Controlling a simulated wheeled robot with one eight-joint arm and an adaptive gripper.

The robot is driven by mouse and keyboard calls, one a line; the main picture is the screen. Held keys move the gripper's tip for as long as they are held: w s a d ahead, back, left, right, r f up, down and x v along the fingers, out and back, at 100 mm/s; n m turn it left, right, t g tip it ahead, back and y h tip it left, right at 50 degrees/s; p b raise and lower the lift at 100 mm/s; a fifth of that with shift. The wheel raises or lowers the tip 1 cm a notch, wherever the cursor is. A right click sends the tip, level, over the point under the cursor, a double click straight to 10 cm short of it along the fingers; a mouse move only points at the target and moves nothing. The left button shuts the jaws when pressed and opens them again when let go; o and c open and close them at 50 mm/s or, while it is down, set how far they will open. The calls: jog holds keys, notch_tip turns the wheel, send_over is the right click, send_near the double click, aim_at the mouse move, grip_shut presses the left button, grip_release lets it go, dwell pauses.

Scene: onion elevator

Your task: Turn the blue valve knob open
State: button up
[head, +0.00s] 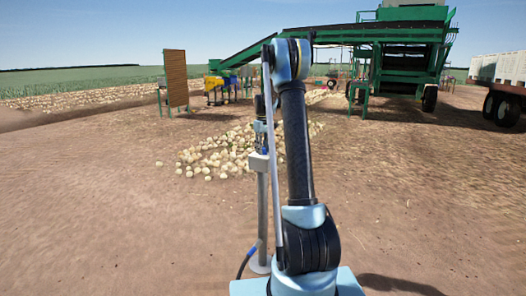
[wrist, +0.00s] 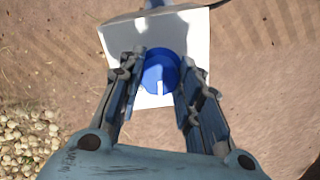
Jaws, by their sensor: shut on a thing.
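The blue valve knob (wrist: 160,74) is round and shows in the wrist view between the fingertips of my gripper (wrist: 160,85). The fingers lie on its left and right sides and are shut on it. A light bar or mark shows on the knob's face. Behind the knob is a white box or plate (wrist: 200,30). My arm hides much of the post's right side and the knob itself there.
A pile of onions (head: 215,158) lies on bare soil behind the post. A blue and black hose (head: 247,258) runs down to the ground beside it. A green elevator machine (head: 405,45) and a trailer (head: 500,80) stand farther back. Open soil lies to both sides.

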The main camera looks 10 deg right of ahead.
jog(key=m, duration=0.5)
jog(key=shift+m, duration=0.3)
jog(key=m, duration=0.4)
jog(key=shift+m, duration=0.4)
jog(key=o, duration=1)
jog(key=shift+o, duration=0.2)
jog(key=shift+r, duration=0.15)
notch_tip(320, 180, up, 12)
jog(key=shift+f, duration=0.2)
